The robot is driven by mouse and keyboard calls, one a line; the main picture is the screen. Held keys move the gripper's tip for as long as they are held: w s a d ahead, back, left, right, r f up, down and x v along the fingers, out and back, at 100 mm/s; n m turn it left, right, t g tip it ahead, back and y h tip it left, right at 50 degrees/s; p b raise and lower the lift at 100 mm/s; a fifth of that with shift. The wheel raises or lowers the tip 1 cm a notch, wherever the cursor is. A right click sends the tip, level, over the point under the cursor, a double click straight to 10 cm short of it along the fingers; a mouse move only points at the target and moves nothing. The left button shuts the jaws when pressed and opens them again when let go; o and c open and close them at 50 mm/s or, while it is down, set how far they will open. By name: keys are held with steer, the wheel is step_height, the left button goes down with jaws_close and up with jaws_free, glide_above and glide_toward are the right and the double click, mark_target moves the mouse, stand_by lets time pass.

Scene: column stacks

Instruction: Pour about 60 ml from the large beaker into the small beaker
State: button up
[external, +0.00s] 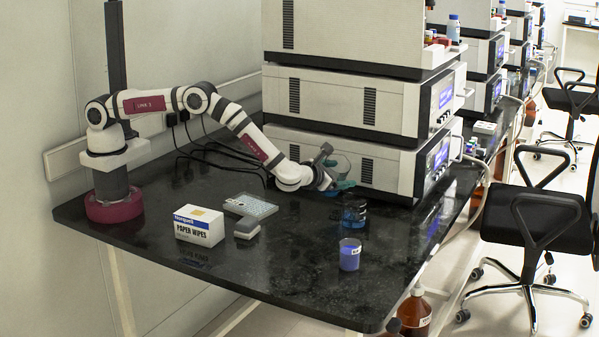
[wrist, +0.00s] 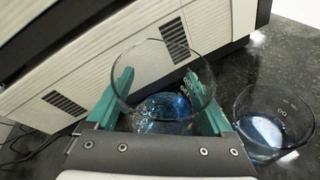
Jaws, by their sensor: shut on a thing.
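My gripper (external: 334,184) is shut on a clear glass beaker (external: 341,164), seemingly the large beaker, and holds it above the bench before the instrument stack. In the wrist view the teal fingers of my gripper (wrist: 165,98) lie on both sides of the large beaker (wrist: 150,62); blue liquid shows low in it. Its exact tilt is hard to tell. Another glass beaker (external: 354,211), seemingly the small beaker, stands upright on the bench just below and right of my gripper, with blue liquid in it. The small beaker (wrist: 270,118) also shows right of the held one in the wrist view.
A blue-filled labelled container (external: 350,256) stands nearer the front edge. A paper wipes box (external: 199,226) and a device with a pale tray (external: 250,208) lie on the left. The instrument stack (external: 345,150) stands close behind my gripper.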

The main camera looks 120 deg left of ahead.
steer(key=s+n, duration=0.1)
steer(key=f+n+t+h, duration=0.1)
steer(key=shift+s+a+f+n, duration=0.3)
steer(key=shift+s+a, duration=0.1)
steer(key=shift+s+a+f+n+t+h, duration=0.25)
steer(key=shift+f+n+t+h, duration=0.1)
steer(key=shift+n+t, duration=0.3)
